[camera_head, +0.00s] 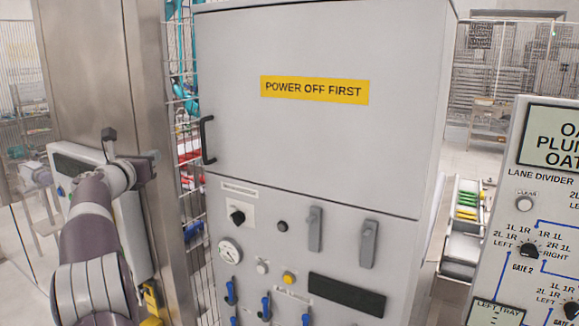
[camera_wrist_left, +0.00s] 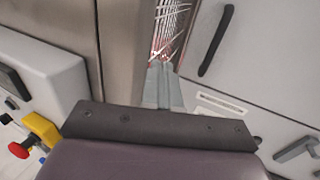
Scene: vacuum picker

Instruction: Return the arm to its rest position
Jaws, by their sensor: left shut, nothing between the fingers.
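My left arm comes in from the lower left of the head view, and my left gripper (camera_head: 153,156) is at its end, in front of the steel post. In the left wrist view the two grey fingers of the left gripper (camera_wrist_left: 161,72) lie together, shut and empty. They point towards the gap between the steel post and the grey cabinet (camera_head: 300,150). The fingers appear clear of the cabinet's black door handle (camera_wrist_left: 216,40). My right gripper is not in view.
The steel post (camera_head: 92,60) stands close behind my left arm. A pale box with a red-and-yellow stop button (camera_wrist_left: 37,135) is left of the fingers. The cabinet has knobs, levers and a yellow POWER OFF FIRST label (camera_head: 314,90). A control panel (camera_head: 530,215) stands at right.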

